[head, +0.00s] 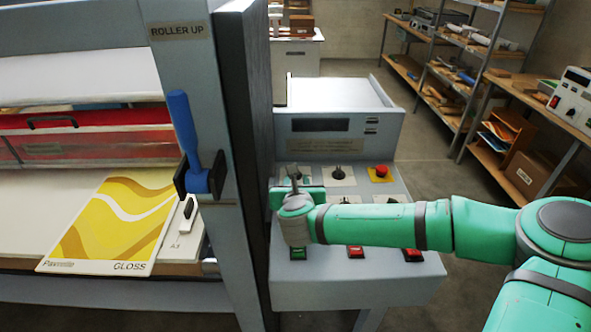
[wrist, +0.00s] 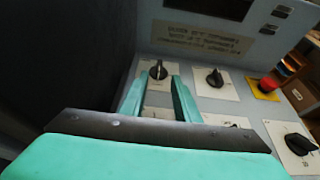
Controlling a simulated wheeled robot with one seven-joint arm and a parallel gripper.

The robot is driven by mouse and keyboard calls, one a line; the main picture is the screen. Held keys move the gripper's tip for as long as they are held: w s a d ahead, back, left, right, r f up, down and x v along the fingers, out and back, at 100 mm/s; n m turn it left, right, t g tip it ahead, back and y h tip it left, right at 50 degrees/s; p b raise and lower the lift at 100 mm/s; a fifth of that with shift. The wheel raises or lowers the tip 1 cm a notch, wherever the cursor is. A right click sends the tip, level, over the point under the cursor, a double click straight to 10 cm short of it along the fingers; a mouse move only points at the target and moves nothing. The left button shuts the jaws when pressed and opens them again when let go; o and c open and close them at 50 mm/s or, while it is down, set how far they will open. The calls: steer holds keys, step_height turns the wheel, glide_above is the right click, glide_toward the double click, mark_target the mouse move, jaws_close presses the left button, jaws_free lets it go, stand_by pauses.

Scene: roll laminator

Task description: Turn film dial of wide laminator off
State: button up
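The wide laminator's sloped control panel (head: 420,275) has several black dials on pale plates. One dial (wrist: 158,70) is just beyond my fingertips, between their lines, in the wrist view; its pointer stands roughly upright. My gripper (wrist: 157,80) is open, with a finger on each side and a clear gap between them. I cannot tell whether the fingers touch the dial. In the head view my gripper (head: 296,182) is over the panel's upper left corner and hides much of that dial. The dial labels are too small to read, so I cannot tell which is the film dial.
Another dial (wrist: 215,78) and a red stop button (head: 381,171) are to the right. A lower-right dial (wrist: 300,144) shows too. Green (head: 298,253) and red (head: 356,252) buttons line the front. The dark side of the laminator frame (head: 250,120) stands close at left.

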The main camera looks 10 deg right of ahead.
steer(key=x, duration=0.8)
steer(key=shift+w+f, duration=0.25)
steer(key=shift+w, duration=0.2)
steer(key=shift+d, duration=0.15)
jaws_close()
